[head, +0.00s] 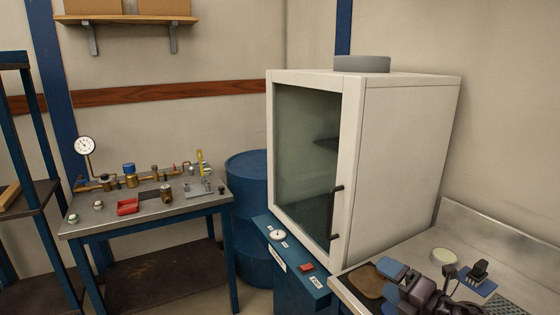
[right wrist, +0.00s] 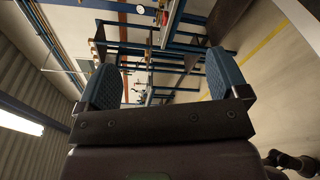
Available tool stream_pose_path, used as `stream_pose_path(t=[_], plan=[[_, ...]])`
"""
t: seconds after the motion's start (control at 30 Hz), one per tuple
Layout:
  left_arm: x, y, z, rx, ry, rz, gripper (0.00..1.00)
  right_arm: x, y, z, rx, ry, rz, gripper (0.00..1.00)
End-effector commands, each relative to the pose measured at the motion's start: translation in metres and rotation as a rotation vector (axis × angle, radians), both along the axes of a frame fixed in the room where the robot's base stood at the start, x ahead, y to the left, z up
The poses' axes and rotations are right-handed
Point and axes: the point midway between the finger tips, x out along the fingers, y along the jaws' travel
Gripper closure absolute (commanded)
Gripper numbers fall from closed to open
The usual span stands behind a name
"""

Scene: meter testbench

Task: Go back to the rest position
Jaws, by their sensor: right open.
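My right gripper (head: 388,283) shows at the lower right of the head view, over the near end of the metal bench (head: 425,256). Its two blue fingers are spread apart with nothing between them. In the right wrist view the open gripper (right wrist: 163,78) also shows empty, with the room tilted on its side behind it. My left gripper is not in the head view.
A dark tool (head: 478,272) and a pale round dish (head: 445,257) are near my right gripper. A steel table (head: 150,214) with gauge and fittings stands left, beside a blue drum (head: 247,180).

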Motion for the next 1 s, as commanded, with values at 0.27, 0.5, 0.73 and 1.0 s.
stream_pose_path(t=[0.27,0.5,0.73,1.0], plan=[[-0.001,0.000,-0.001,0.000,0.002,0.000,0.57,-0.053,-0.004,-0.030,0.576,0.279,-0.481,0.07],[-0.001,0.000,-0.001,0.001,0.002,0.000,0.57,-0.131,-0.031,-0.077,0.965,0.609,-0.942,0.07],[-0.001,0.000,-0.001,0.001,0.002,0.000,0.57,-0.212,-0.041,-0.110,1.188,0.890,-1.293,0.07],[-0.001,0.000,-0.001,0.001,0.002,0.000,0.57,-0.273,-0.039,-0.124,1.300,1.089,-1.520,0.07]])
